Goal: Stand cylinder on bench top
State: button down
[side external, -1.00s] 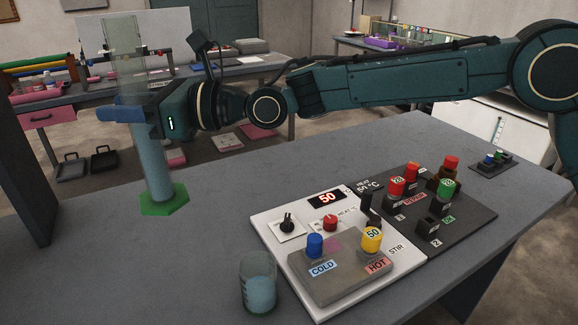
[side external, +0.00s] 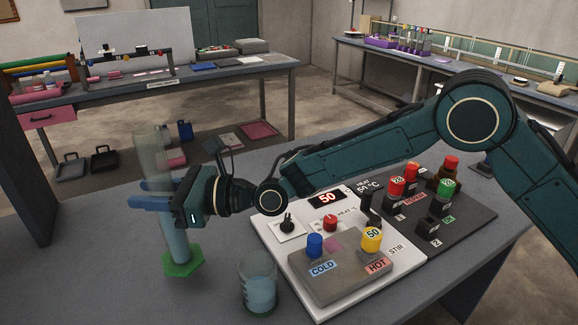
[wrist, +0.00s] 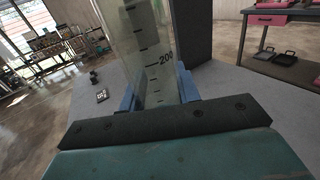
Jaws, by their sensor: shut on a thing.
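The clear graduated cylinder (side external: 174,238) holds bluish liquid and has a green hexagonal foot (side external: 182,264). My gripper (side external: 148,195) is shut on its middle from the right, with blue fingers on either side. The cylinder tilts in the side view, its top to the left and its foot to the right. The foot is over the left part of the grey bench top (side external: 90,265); I cannot tell whether it touches. In the wrist view the cylinder (wrist: 148,40) shows a 200 mark between my gripper's fingers (wrist: 158,92); its foot is hidden there.
A beaker with bluish liquid (side external: 258,284) stands close to the right of the foot. The bench's left part is clear. A dark upright panel (side external: 22,170) stands at far left.

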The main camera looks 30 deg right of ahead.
aim_at(159, 214)
jog(key=shift+f, duration=0.15)
jog(key=shift+f, duration=2.15)
jog(key=c, duration=1)
grip_release()
jog(key=shift+v, duration=6.05)
jog(key=shift+r, duration=0.2)
